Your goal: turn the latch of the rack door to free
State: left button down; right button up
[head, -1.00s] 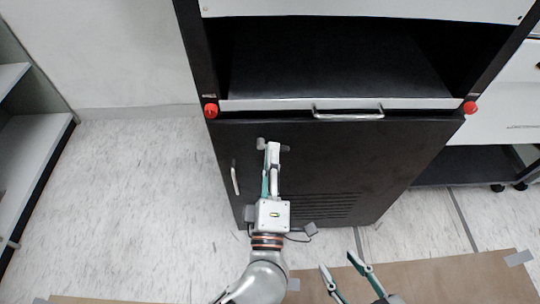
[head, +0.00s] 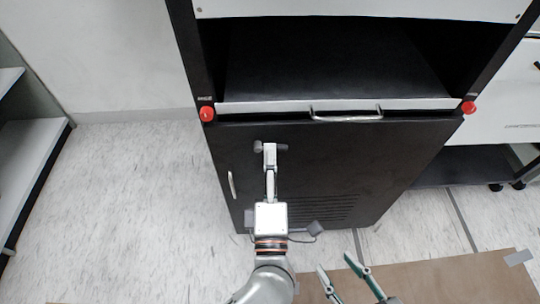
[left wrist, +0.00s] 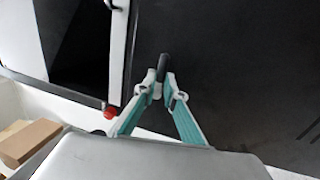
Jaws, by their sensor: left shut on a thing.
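The rack door (head: 320,165) is a black panel on the lower front of the rack and looks closed. Its latch (head: 283,147) is a small grey handle near the top left of the door, lying roughly level in the head view. My left gripper (head: 270,147) is shut on the latch and hides its middle. In the left wrist view the dark end of the latch (left wrist: 163,64) sticks out between the fingertips of my left gripper (left wrist: 160,88). My right gripper (head: 334,262) is empty and open, low in front of the rack and away from the door.
A pale upright door handle (head: 232,185) is left of my left gripper. Above the door are a metal drawer handle (head: 346,114) and two red knobs, one at the left (head: 207,114). A grey shelf (head: 35,150) stands far left. The floor between is clear.

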pick_arm(q)
jog(key=c, duration=2.1)
grip_release()
jog(key=s+f, duration=0.2)
jog(key=s, duration=0.9)
jog(key=shift+s+a, duration=0.25)
jog(key=shift+s, duration=0.1)
